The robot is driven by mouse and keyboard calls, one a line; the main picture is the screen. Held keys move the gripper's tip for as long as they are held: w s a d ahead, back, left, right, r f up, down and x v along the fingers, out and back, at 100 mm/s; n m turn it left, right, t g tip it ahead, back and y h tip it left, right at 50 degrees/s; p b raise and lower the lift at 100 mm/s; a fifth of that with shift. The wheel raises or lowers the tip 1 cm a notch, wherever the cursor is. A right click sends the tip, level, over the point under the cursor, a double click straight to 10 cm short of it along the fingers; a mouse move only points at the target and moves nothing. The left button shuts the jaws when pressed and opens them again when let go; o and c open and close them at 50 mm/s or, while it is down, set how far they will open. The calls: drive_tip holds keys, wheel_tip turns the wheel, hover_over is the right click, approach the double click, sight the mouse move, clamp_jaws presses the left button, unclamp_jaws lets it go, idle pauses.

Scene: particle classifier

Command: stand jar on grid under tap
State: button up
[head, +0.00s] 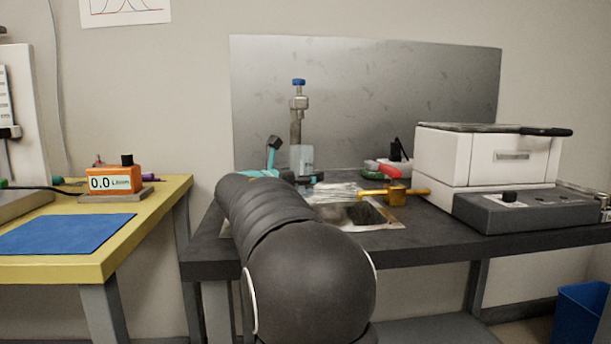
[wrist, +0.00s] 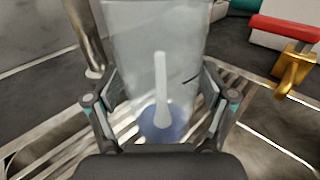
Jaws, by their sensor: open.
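A clear, pale jar (wrist: 130,40) stands between the two fingers of my gripper (wrist: 160,92) in the wrist view. The fingers are open, one on each side of the jar. A bluish round patch shows at its lower end. In the head view the jar (head: 301,158) looks upright, in front of the tap (head: 298,108), a metal pipe with a blue knob. The slatted metal grid (wrist: 62,150) lies below and around the jar; it also shows in the head view (head: 338,191). My arm hides the jar's foot in the head view, so its contact with the grid is unclear.
A brass valve (head: 396,194) sits right of the grid, near red and green items (head: 378,170). A white machine (head: 485,158) fills the bench's right side. A metal backsplash (head: 400,95) stands behind. A yellow table (head: 165,200) with an orange meter is at left.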

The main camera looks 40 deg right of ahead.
drive_tip(key=v, duration=1.1)
